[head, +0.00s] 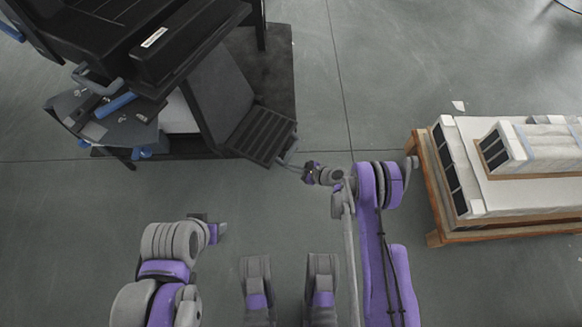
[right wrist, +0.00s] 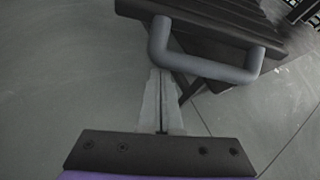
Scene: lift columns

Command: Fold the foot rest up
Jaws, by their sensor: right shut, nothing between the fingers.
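The foot rest (head: 263,137) is a dark slatted panel sticking out at the lower front of the black machine (head: 140,45). It also shows at the top of the right wrist view (right wrist: 225,20), with a grey bar handle (right wrist: 205,64) on its near edge. My right gripper (head: 296,168) is by the foot rest's right corner. Its fingers (right wrist: 160,80) are shut and empty, with their tips close to the left bend of the handle; whether they touch it I cannot tell. My left gripper (head: 219,231) is low over bare floor, away from the foot rest; its fingers are unclear.
A wooden pallet (head: 436,190) with white, dark-ended boxes (head: 460,165) stands at the right. A dark mat (head: 275,75) lies under the machine. A grey side shelf with blue handles (head: 115,125) juts out at the left. The grey floor between machine and pallet is clear.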

